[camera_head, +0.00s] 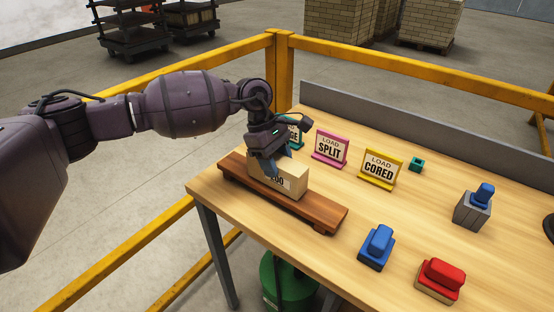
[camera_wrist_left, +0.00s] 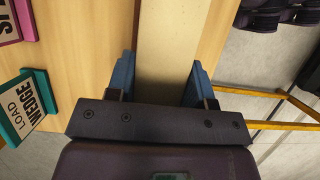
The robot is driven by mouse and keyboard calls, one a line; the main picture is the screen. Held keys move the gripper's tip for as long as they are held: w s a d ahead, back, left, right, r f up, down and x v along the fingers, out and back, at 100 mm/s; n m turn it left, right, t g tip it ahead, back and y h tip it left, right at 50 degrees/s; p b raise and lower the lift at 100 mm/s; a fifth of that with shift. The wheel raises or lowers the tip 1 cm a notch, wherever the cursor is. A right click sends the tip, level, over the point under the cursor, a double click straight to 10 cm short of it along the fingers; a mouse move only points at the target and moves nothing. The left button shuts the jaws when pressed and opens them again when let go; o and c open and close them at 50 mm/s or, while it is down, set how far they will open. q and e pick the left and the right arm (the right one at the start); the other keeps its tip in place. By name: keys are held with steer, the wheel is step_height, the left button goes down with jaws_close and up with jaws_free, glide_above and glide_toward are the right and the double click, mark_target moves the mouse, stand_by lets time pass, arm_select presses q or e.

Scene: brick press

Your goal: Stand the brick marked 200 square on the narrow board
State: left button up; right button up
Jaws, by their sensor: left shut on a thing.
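The tan brick marked 200 (camera_head: 291,186) is on or just above the narrow dark-wood board (camera_head: 327,213), near its middle. It lies roughly along the board; I cannot tell whether it touches fully. My left gripper (camera_head: 272,164) comes down over the brick, its blue fingers shut on it. The gripper hides part of the brick and its marking. In the left wrist view the brick (camera_wrist_left: 168,45) runs between the two blue fingers (camera_wrist_left: 163,85). My right gripper is not in view.
Behind the board stand a teal sign (camera_head: 295,136), a pink SPLIT sign (camera_head: 330,148) and a yellow CORED sign (camera_head: 381,169). Blue (camera_head: 377,246) and red (camera_head: 440,279) blocks, a grey block with blue top (camera_head: 474,207) and a small teal piece (camera_head: 416,164) stand rightward. Yellow rails (camera_head: 420,76) surround the table.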

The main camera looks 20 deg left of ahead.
arm_select(q)
steer(key=shift+f, duration=0.15)
steer(key=o, duration=1)
steer(key=shift+c, duration=0.2)
steer(key=v, duration=1)
steer(key=shift+a+r, duration=0.15)
steer(key=shift+r, duration=0.2)
